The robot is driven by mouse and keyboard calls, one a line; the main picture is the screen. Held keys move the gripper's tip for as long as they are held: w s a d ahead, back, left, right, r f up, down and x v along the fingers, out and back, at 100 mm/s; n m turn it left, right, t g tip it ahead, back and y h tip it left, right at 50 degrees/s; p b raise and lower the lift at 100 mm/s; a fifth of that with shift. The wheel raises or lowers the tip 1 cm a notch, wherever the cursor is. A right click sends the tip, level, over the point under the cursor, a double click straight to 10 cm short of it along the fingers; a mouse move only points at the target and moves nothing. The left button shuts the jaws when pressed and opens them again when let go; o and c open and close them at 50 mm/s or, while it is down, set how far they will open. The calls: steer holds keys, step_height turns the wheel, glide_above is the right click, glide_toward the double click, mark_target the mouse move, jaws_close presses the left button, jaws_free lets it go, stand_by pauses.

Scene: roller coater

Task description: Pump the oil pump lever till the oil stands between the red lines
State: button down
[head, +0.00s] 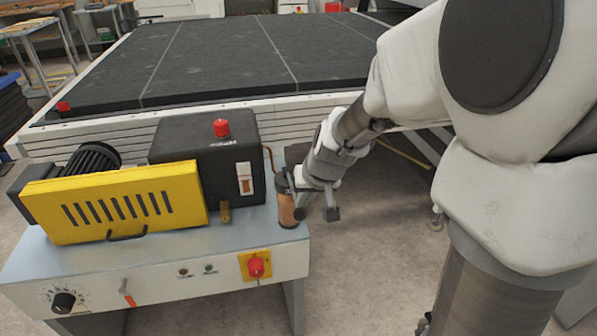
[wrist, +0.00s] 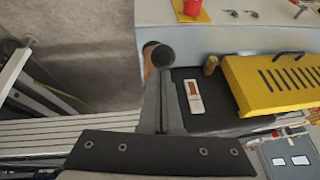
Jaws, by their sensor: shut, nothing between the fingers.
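The oil pump, a copper-brown cylinder (head: 287,206), stands at the right end of the machine's bench. A round black knob (head: 300,213), which looks like the end of its lever, shows beside it and also in the wrist view (wrist: 161,55). My gripper (wrist: 163,76) is shut and empty, its fingertips close to the knob; I cannot tell whether they touch it. The rest of the lever is mostly hidden by my gripper. The oil gauge (head: 245,178), a white plate with a brownish window, is on the black tank (head: 190,150); the oil level and red lines are too small to read.
A yellow slotted guard (head: 115,203) and a small brass fitting (head: 225,211) stand left of the pump. A red emergency button (head: 256,267) is on the bench front. A long black conveyor bed (head: 230,55) lies behind. Open floor is to the right.

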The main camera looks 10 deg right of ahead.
mark_target(305, 215)
steer(key=shift+s+f+b, duration=0.2)
steer(key=shift+f+b, duration=1.75)
steer(key=shift+b, duration=0.15)
steer(key=shift+s+f, duration=0.15)
steer(key=shift+f, duration=0.15)
steer(key=shift+r, duration=0.1)
steer(key=r+p, duration=0.2)
steer(key=r, duration=0.1)
steer(key=r+p, duration=0.1)
steer(key=shift+w+d+r, duration=0.25)
steer(key=shift+w, duration=0.1)
steer(key=s+f+p+v, duration=0.1)
steer(key=s+p+v, duration=0.1)
steer(key=v, duration=0.7)
steer(key=shift+s+r, duration=0.25)
steer(key=shift+r, duration=0.05)
steer(key=shift+d+r+p, duration=0.15)
steer(key=shift+p, duration=0.25)
